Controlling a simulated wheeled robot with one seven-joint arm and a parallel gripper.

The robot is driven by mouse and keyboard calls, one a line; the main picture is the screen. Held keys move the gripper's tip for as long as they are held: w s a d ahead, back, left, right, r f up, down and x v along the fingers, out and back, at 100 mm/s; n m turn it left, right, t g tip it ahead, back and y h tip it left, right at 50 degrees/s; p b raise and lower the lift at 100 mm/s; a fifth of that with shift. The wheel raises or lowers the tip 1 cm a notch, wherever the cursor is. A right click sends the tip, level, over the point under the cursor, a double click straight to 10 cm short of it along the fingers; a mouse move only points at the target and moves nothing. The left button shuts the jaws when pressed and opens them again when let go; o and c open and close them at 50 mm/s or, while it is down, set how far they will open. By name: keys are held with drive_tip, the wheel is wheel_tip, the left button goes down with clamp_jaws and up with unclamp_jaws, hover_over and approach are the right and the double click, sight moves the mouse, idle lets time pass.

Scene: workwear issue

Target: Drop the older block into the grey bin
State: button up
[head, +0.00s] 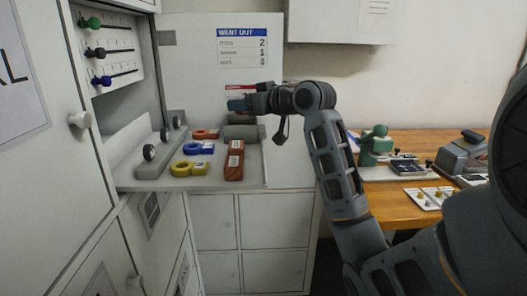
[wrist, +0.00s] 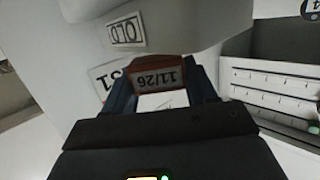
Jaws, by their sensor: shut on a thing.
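My gripper (head: 243,104) is raised above the back of the shelf in the head view. In the wrist view my gripper (wrist: 165,92) is shut on a red-brown block (wrist: 140,62) whose white label reads 11/26 upside down. Red-brown material with white labels (head: 234,172) also lies on the shelf; I cannot tell if it is one block or two, and its dates are too small to read. A pale surface with an upside-down plate (wrist: 125,32) is beyond the held block in the wrist view. I cannot clearly identify the grey bin in either view.
The shelf (head: 252,178) also holds red (head: 205,134), blue (head: 198,148) and yellow (head: 190,169) ringed items and a dark grey rounded object (head: 240,133). Cabinet doors stand close at left. A wooden table (head: 400,208) with equipment is at right.

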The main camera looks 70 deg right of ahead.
drive_tip(key=shift+f, duration=0.5)
drive_tip(key=o, duration=1.1)
drive_tip(key=b+v, duration=0.1)
drive_tip(key=v, duration=0.7)
drive_tip(key=shift+w, duration=0.1)
